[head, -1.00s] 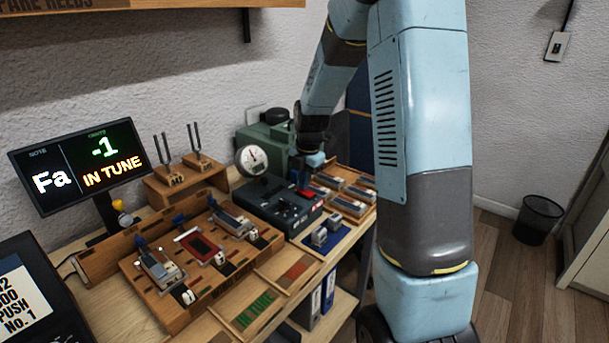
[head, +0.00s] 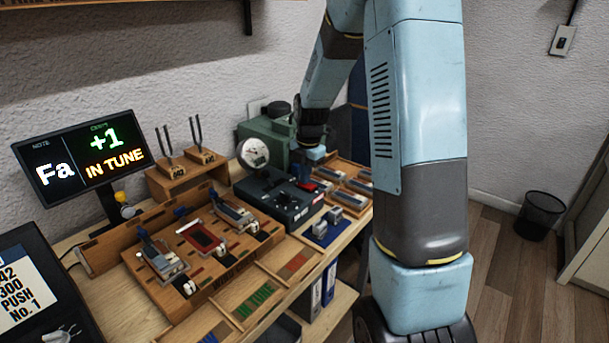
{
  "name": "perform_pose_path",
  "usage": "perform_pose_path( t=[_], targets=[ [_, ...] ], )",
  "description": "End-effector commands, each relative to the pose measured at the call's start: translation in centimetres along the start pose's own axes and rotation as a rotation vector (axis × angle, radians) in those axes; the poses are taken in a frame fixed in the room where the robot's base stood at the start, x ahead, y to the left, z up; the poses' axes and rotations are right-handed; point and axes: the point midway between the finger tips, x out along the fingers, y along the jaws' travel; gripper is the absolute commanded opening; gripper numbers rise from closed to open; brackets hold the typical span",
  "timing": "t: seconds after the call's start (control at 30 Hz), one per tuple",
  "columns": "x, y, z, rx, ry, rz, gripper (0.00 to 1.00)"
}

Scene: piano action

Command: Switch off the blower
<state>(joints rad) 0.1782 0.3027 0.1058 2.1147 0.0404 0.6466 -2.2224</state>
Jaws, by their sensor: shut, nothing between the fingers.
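A dark control box (head: 278,200) with knobs and a red part (head: 308,187) on its upper right stands on the bench, with a round dial gauge (head: 253,152) behind its left end. A green machine (head: 262,132), perhaps the blower itself, stands behind the box against the wall. My gripper (head: 302,172) points down over the back right of the box, close to the red part. It is small here and looks shut and empty. I cannot tell whether it touches the box, and the switch and its position are not clear.
A monitor (head: 84,160) reads Fa, +1, IN TUNE. A wooden jig (head: 150,290) with reed parts fills the bench's front left. Tuning forks (head: 168,142) stand behind it. A wooden tray (head: 345,178) of metal blocks lies right of the box, beside my arm.

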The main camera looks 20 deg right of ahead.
Motion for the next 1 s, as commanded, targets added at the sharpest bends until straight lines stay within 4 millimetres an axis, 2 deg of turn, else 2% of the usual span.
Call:
perform_pose_path(
  t=[0.2, 0.67, 0.87, 1.0],
  targets=[
    [-0.1, -1.2, -0.1, 0.002, 0.005, -0.007, 0.0],
    [-0.5, -1.3, 0.0, 0.001, 0.002, -0.004, 0.0],
    [-2.9, -1.1, -0.1, -0.002, 0.001, -0.003, 0.0],
    [-5.6, -1.0, -0.2, -0.005, 0.001, -0.002, 0.0]
  ],
)
